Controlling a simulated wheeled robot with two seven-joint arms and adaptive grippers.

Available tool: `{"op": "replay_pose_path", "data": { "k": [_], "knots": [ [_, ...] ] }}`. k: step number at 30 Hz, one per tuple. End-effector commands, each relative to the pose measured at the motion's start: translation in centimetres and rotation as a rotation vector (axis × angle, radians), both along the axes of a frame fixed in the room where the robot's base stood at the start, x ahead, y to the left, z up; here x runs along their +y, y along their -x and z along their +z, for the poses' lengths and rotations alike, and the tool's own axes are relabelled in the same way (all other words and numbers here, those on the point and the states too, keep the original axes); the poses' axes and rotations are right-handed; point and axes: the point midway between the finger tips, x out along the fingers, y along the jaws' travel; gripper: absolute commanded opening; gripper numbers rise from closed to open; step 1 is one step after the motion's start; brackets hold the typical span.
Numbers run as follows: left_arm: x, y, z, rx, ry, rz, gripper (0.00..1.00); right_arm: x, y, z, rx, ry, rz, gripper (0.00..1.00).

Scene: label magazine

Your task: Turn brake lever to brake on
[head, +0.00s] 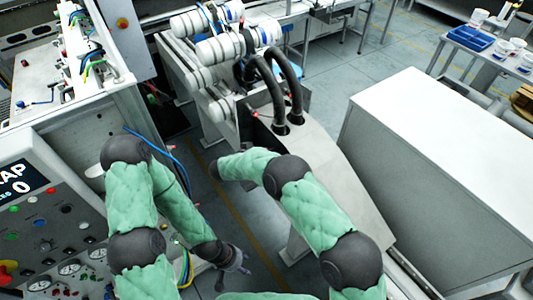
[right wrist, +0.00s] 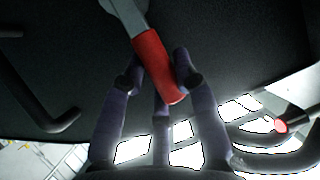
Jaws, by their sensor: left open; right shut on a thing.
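The brake lever, a metal bar with a red grip (right wrist: 158,65), shows in the right wrist view. It comes down from the top against a dark surface. My right gripper (right wrist: 157,76) is shut on the red grip, with fingers on both sides of it. In the head view the end of my right arm, with the right gripper (head: 213,171), is beside the grey machine body, and the lever cannot be made out there. My left gripper (head: 238,260) is open and empty, hanging low over the floor at the bottom middle.
A control panel (head: 50,225) with buttons and gauges stands at the left. A grey machine with black hoses (head: 275,95) and white rollers (head: 220,47) is ahead. A white cabinet (head: 435,150) stands at the right. A dark bent rod (right wrist: 45,115) lies left of the lever.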

Motion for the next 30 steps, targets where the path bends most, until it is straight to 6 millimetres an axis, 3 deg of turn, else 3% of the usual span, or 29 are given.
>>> {"op": "replay_pose_path", "data": {
  "k": [2,17,30],
  "knots": [
    [0.0,0.0,0.0,0.000,0.000,0.000,0.49,0.1,-0.3,0.4,-0.009,-0.004,0.002,0.43],
    [0.0,0.0,0.0,0.000,0.000,0.000,0.49,0.7,0.5,0.5,-0.003,-0.001,0.004,0.43],
    [0.0,0.0,0.0,0.000,0.000,0.000,0.49,5.6,5.7,4.0,-0.005,-0.003,0.004,0.43]
  ]
}}
